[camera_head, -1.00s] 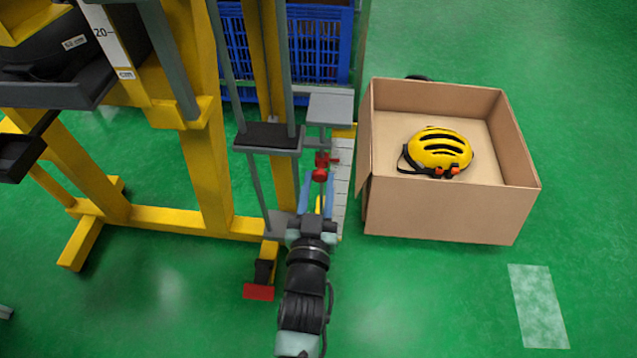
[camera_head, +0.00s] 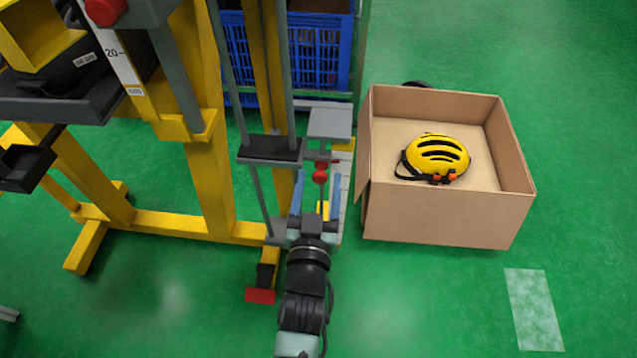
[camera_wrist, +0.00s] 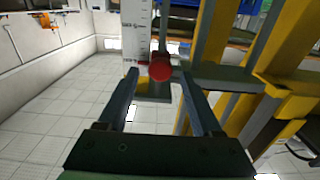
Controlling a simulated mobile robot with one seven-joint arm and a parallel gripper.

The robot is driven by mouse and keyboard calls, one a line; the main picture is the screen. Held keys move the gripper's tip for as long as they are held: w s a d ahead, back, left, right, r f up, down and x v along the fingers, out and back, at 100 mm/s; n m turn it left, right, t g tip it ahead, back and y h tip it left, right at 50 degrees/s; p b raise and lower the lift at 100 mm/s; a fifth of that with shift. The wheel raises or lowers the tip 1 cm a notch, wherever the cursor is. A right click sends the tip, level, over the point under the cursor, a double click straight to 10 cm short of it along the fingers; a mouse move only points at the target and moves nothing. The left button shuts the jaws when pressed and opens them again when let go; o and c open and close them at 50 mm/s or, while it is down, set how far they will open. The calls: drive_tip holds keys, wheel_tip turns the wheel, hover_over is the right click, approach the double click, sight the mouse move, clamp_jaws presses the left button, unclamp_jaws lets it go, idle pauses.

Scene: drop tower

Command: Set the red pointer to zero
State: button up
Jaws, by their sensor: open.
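The red pointer (camera_head: 320,172) sits on the vertical white scale at the right side of the yellow tower. In the wrist view its round red knob (camera_wrist: 160,70) shows between and beyond my fingertips, in front of the white scale (camera_wrist: 136,35). My gripper (camera_head: 318,185) is open, with its two blue fingers spread on either side of the knob's line and nothing between the pads. In the wrist view my gripper (camera_wrist: 160,80) shows both fingers apart. The scale's numbers are too small to read.
The yellow tower frame (camera_head: 215,180) stands close on the left, with a dark carriage plate (camera_head: 270,149) beside my fingers. A cardboard box (camera_head: 450,215) holding a yellow helmet (camera_head: 437,153) stands at right. A red foot pedal (camera_head: 260,296) is low near my arm. Green floor is free at front right.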

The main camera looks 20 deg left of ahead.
drive_tip(key=shift+s, duration=0.1)
drive_tip(key=p+v, duration=0.2)
drive_tip(key=v, duration=1)
drive_tip(key=shift+s, duration=0.4)
drive_tip(key=shift+d, duration=0.15)
drive_tip(key=w+d+r+t, duration=0.15)
drive_tip(key=w+r, duration=0.25)
drive_tip(key=r, duration=0.6)
drive_tip(key=w+d+r+m+t+h, duration=0.15)
drive_tip(key=w+r, duration=0.25)
drive_tip(key=r, duration=0.6)
drive_tip(key=w+d+r+n+t+y, duration=0.15)
drive_tip(key=w+r, duration=0.25)
drive_tip(key=r, duration=0.5)
drive_tip(key=s+d+r+m+t+h, duration=0.1)
drive_tip(key=s+d+r+t+h, duration=0.15)
drive_tip(key=r, duration=0.65)
drive_tip(key=s+d+r+m+t+h, duration=0.15)
drive_tip(key=s+r, duration=0.25)
drive_tip(key=r, duration=0.5)
drive_tip(key=s+d+r+m+t+h, duration=0.1)
drive_tip(key=s+d+r, duration=0.2)
drive_tip(key=r, duration=0.6)
wheel_tip(320, 180, up, 30)
drive_tip(key=p, duration=2.9)
drive_tip(key=shift+f, duration=0.25)
